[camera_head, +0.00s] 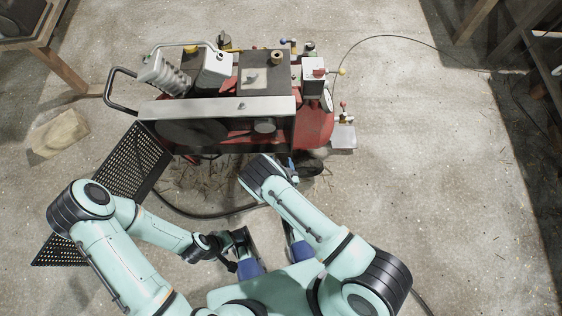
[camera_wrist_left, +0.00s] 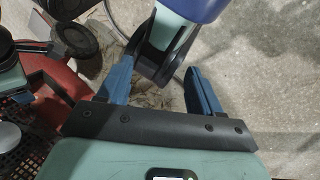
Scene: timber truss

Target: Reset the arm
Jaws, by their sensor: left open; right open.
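My right arm folds forward beside the air compressor. Its gripper (camera_head: 291,168) shows only as a small blue part by the compressor's lower edge, mostly hidden behind the arm. My left arm bends out to the left and its forearm turns back toward my body. My left gripper (camera_wrist_left: 160,68) shows in the left wrist view with two blue fingers apart and nothing held between them. A dark and purple-blue part of my own body shows just beyond those fingers. In the head view the left gripper's fingers cannot be made out.
The red air compressor (camera_head: 315,126) with a dark belt guard stands right in front of my arms. A black perforated panel (camera_head: 133,165) lies at left. A dark hose (camera_head: 205,215) runs over the floor. Concrete floor (camera_head: 450,190) at right is mostly clear.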

